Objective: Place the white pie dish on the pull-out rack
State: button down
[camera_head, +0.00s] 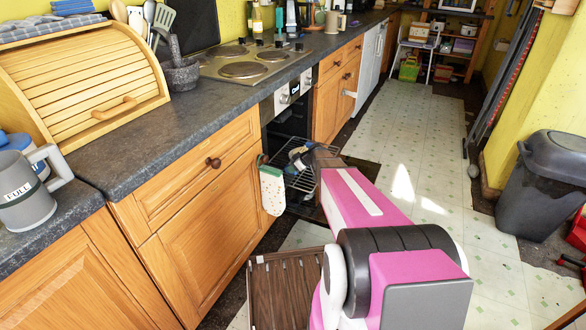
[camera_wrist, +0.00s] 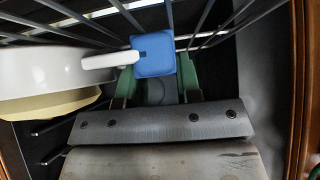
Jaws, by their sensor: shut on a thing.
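The white pie dish (camera_wrist: 50,75) fills the left of the wrist view, with a white handle (camera_wrist: 108,60) ending in a blue grip (camera_wrist: 153,56). My gripper (camera_wrist: 156,78) has its green fingers on either side of this blue grip and is shut on it. The pull-out rack (camera_head: 300,180) shows as thin metal bars in front of the open oven; its bars (camera_wrist: 205,20) also cross the top of the wrist view, close to the dish. I cannot tell whether dish and rack touch. In the head view my arm hides the fingertips and much of the rack.
A cream rounded thing (camera_wrist: 50,115) shows beside the dish in the wrist view. An oven mitt (camera_head: 272,190) hangs left of the rack. Wooden cabinets (camera_head: 205,235) flank the oven. A dark bin (camera_head: 545,185) stands right. The floor (camera_head: 425,135) beyond is clear.

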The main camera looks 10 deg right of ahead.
jog(key=c, duration=0.8)
grip_release()
jog(key=v, duration=1.2)
jog(key=s+a+r+m+g+h, duration=0.1)
jog(key=s+a+m+h, duration=0.1)
jog(key=s, duration=0.7)
jog(key=s+a+r+m+g+h, duration=0.1)
jog(key=s+a+m+g+h, duration=0.1)
jog(key=s+m, duration=0.3)
jog(key=s+a+r+m+g+h, duration=0.1)
jog(key=s+a+m+g+h, duration=0.1)
jog(key=s, duration=1.1)
jog(key=shift+s+a+m+h, duration=0.35)
jog(key=shift+m+h, duration=0.25)
jog(key=shift+m, duration=0.3)
